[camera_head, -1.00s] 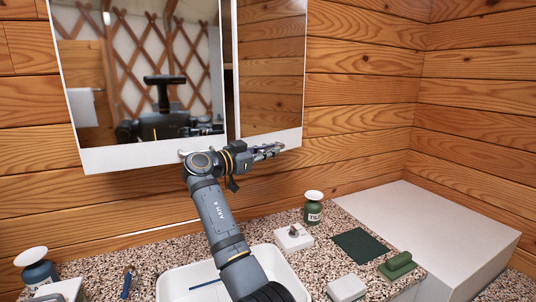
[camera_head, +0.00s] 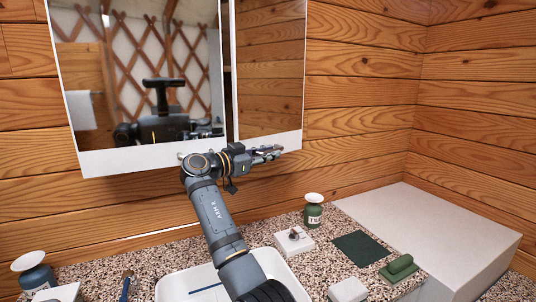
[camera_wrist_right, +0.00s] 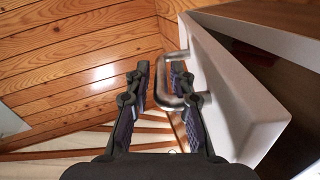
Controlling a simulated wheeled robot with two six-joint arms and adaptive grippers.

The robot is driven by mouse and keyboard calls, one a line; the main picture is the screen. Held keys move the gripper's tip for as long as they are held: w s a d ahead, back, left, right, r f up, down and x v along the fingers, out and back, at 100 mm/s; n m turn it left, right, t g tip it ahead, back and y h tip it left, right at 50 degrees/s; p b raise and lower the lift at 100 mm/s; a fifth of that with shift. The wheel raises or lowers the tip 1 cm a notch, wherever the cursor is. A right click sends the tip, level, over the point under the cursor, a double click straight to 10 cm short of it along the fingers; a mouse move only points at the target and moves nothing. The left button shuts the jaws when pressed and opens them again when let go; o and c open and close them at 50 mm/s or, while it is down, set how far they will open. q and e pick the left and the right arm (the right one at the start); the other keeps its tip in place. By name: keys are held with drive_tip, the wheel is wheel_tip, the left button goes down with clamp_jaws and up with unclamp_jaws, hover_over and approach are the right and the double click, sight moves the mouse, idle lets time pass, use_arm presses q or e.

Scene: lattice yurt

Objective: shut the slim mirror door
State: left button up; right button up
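The slim mirror door (camera_head: 269,70) is the narrow right-hand panel in the head view and reflects wood planks. It stands ajar: the wrist view shows the white door edge (camera_wrist_right: 235,95) with a dark gap behind it. A grey bar handle (camera_wrist_right: 162,85) sits on the door's face. My right gripper (camera_head: 275,152) is at the door's lower edge. In the wrist view its fingers (camera_wrist_right: 163,95) are apart, with the handle bar between them; whether they touch it I cannot tell. My left gripper is not in view.
A wide mirror door (camera_head: 145,75) hangs to the left. Below are a speckled counter (camera_head: 110,270) with a white basin (camera_head: 275,263), a green bottle (camera_head: 313,212), a white dish (camera_head: 293,242), a dark green cloth (camera_head: 361,248) and a green brush (camera_head: 398,268). A white block (camera_head: 440,225) fills the right corner.

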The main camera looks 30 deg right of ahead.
drive_tip(key=s+a, duration=0.1)
drive_tip(key=a, duration=1)
drive_tip(key=shift+s+a, duration=0.4)
